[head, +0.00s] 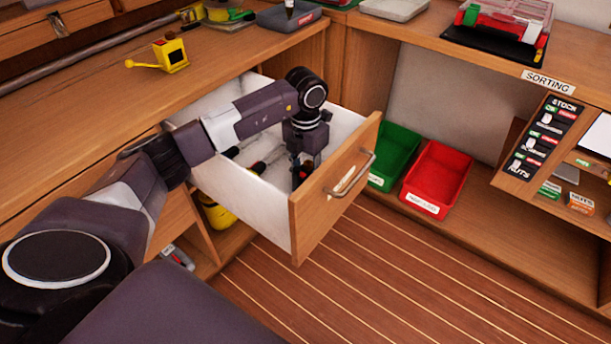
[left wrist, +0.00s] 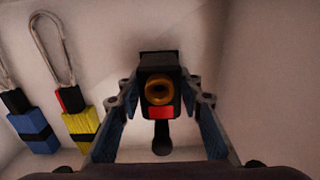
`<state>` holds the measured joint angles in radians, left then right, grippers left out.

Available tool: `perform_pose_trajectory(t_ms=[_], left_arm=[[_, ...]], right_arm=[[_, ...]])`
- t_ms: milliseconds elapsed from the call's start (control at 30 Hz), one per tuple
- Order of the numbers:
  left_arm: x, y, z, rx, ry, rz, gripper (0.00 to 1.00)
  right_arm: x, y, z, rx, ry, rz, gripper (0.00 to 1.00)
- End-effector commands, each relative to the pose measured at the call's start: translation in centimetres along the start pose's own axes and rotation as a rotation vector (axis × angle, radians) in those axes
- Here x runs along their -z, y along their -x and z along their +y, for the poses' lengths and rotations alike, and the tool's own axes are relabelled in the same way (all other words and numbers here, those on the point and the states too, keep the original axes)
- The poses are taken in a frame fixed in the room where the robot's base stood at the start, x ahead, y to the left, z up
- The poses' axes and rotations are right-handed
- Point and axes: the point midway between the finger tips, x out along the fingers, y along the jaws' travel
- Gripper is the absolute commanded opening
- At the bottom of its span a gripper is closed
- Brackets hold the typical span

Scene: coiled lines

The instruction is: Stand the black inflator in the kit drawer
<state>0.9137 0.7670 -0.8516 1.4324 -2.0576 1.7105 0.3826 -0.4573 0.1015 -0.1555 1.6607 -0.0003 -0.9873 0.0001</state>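The black inflator (left wrist: 160,72), a dark block with an orange ring and a red patch facing the camera, sits between my left gripper's blue-padded fingers in the left wrist view. My left gripper (left wrist: 160,100) has both fingers close against its sides and looks shut on it. In the head view, my left gripper (head: 302,165) reaches down inside the open kit drawer (head: 240,195), near its front panel. The gripper and panel hide most of the inflator there. Whether its base touches the drawer floor cannot be told. My right gripper is not in view.
Green (head: 395,155) and red (head: 438,177) bins stand right of the drawer.

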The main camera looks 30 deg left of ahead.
Motion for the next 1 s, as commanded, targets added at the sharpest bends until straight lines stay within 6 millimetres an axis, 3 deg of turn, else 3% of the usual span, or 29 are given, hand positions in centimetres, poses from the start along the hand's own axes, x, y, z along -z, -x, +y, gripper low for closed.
perform_pose_trajectory(t_ms=[100, 500, 1000], left_arm=[[0.0, 0.0, 0.0, 0.0, 0.0, 0.001, 0.49], [0.0, 0.6, 0.0, 0.0, 0.0, -0.001, 0.49], [-0.1, 10.5, 0.0, -0.001, 0.0, -0.002, 0.49]], right_arm=[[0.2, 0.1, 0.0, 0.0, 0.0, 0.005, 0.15], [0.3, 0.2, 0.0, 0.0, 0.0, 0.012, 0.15], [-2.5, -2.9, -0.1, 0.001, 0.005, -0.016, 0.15]])
